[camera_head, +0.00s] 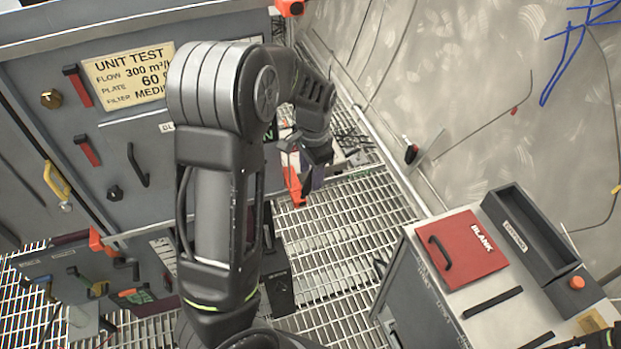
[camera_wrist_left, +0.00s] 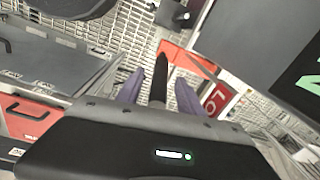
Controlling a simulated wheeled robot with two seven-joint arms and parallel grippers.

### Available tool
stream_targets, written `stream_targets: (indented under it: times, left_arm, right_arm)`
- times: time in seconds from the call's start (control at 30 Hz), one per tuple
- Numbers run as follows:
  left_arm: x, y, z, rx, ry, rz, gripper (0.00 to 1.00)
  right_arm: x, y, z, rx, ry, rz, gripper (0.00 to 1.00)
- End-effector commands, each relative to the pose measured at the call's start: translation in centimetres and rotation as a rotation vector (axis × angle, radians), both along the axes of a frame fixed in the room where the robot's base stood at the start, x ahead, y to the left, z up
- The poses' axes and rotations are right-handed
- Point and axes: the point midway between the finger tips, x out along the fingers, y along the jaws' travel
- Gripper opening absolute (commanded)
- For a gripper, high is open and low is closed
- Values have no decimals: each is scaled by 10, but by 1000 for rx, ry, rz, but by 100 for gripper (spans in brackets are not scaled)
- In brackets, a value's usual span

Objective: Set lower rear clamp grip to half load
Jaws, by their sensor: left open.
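My left arm reaches across the head view to the far right edge of the grey cabinet. My left gripper (camera_head: 312,180) is there beside an orange-red clamp part (camera_head: 292,178), which my wrist partly hides. In the left wrist view my left gripper (camera_wrist_left: 160,92) is open, with its two purple-grey fingers apart. A dark, narrow, pointed piece (camera_wrist_left: 161,72) shows between the fingers; I cannot tell whether they touch it. The orange-red part also shows just beyond the fingers in the left wrist view (camera_wrist_left: 185,57). Any load scale on the clamp is not readable. My right gripper is not in view.
The grey cabinet (camera_head: 60,120) bears a yellow "UNIT TEST" plate (camera_head: 128,75). Another orange part (camera_head: 290,7) is at its top corner. A bench with a red "BLANK" plate (camera_head: 470,262) and a dark bin (camera_head: 535,240) stands right. Open grating (camera_head: 340,235) lies between.

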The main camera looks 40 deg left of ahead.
Motion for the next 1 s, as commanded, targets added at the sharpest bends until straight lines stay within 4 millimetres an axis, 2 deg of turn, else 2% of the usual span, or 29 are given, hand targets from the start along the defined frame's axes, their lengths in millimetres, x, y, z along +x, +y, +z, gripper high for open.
stream_targets:
  times: [0.1,0.2,0.53,1.0]
  left_arm:
    - [-1,1,-18,0,5,1,44]
    - [0,2,-27,0,2,0,44]
    - [0,2,-31,0,0,1,44]
    - [1,2,-30,0,0,1,6]
  right_arm:
    - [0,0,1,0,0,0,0]
    - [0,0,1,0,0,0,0]
    - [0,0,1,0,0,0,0]
    - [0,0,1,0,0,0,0]
